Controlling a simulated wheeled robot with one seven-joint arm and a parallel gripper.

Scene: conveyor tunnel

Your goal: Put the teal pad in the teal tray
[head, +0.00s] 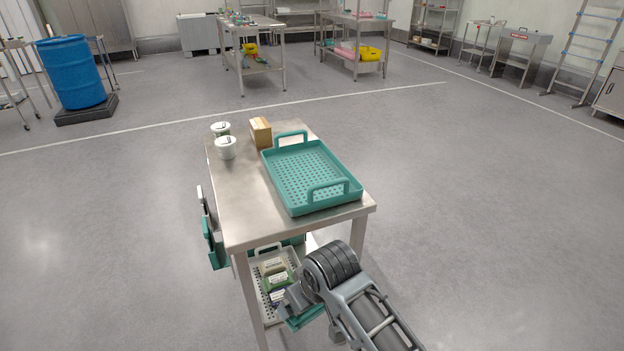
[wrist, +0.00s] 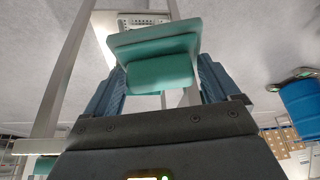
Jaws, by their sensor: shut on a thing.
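The teal tray (head: 308,180) lies on top of the small steel table. It has a perforated floor and two raised handles, and it looks empty. The teal pad (head: 306,318) is low in front of the table, at the end of my arm. It also shows in the wrist view (wrist: 160,72), between the blue fingers. My gripper (head: 298,306) is shut on the pad, in front of the table's lower shelf and below the level of the tabletop. My arm hides part of the pad and fingers in the head view.
The steel table (head: 236,205) also bears two white tubs (head: 226,148) and a cardboard box (head: 260,132) behind and left of the tray. Its lower shelf holds a pale perforated tray (head: 262,252) with packages. Dark and teal items (head: 214,245) hang on its left side. Floor to the right is clear.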

